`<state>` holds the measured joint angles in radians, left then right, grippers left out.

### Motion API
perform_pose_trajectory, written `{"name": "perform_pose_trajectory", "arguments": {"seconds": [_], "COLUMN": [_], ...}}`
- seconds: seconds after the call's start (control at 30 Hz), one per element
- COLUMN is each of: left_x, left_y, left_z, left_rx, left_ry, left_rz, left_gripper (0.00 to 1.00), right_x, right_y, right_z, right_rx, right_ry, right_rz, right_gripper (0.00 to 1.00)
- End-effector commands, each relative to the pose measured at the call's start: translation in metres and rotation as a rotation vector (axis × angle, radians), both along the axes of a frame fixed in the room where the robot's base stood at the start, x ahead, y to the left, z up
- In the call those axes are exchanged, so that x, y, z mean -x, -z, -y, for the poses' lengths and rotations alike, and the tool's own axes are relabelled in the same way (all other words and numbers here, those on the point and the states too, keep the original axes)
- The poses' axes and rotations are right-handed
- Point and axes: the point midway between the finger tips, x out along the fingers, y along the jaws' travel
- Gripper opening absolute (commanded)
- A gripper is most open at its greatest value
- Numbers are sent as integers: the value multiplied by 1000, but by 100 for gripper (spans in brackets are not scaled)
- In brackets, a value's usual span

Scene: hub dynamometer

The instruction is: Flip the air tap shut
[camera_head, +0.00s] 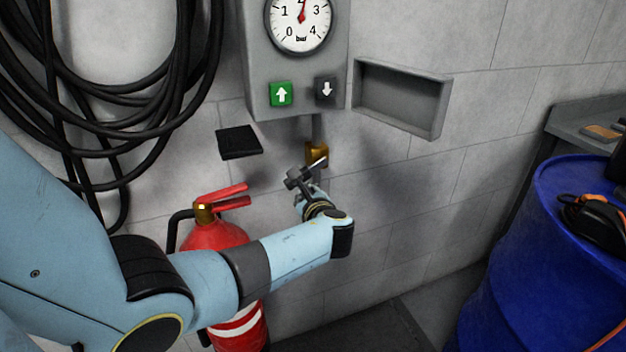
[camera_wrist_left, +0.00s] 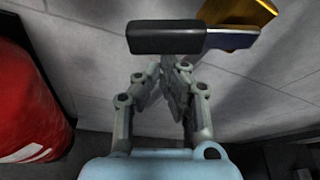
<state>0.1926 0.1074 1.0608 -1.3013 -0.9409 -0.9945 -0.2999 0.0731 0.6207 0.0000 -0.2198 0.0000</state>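The air tap has a brass body (camera_head: 316,152) on the grey pipe under the gauge box. Its lever (camera_head: 314,163) sticks out sideways in front of the body. In the left wrist view the lever's black grip (camera_wrist_left: 165,38) lies crosswise, level, with the brass body (camera_wrist_left: 238,14) behind its right end. My left gripper (camera_head: 294,178) is just below and beside the lever. In the wrist view its fingertips (camera_wrist_left: 167,68) are together with nothing seen between them, just under the black grip. Whether they touch it I cannot tell. My right gripper is not in view.
A red fire extinguisher (camera_head: 212,236) stands close beside and under my left arm. The gauge box (camera_head: 298,60) hangs above the tap, with an empty grey tray (camera_head: 441,108) to its right. Black hose coils (camera_head: 100,128) hang left. A blue drum (camera_head: 540,255) stands right.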

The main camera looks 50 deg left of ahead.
Motion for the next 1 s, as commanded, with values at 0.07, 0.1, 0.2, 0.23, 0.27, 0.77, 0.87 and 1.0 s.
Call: {"name": "perform_pose_trajectory", "arguments": {"seconds": [0.07, 0.1, 0.2, 0.23, 0.27, 0.77, 0.87, 1.0], "left_x": [3, 5, 8, 9, 10, 17, 17, 17], "left_y": [-11, -13, -17, -18, -19, -29, -29, -29], "left_z": [-2, -3, -4, -5, -5, -8, -8, -8], "left_rx": [-27, -40, -71, -80, -88, -115, -115, -114], "left_ry": [-1, -1, -2, 0, -1, 0, 0, 0], "left_rz": [-61, -93, -167, -187, -205, -270, -270, -269], "left_gripper": [0, 0, 0, 0, 0, 0, 0, 0], "right_x": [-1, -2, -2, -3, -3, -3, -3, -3], "right_y": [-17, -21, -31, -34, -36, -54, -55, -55], "right_z": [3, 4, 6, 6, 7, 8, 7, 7], "right_rx": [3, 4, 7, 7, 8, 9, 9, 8], "right_ry": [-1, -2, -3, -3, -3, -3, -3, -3], "right_rz": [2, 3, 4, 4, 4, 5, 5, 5], "right_gripper": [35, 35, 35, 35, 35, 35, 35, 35]}}
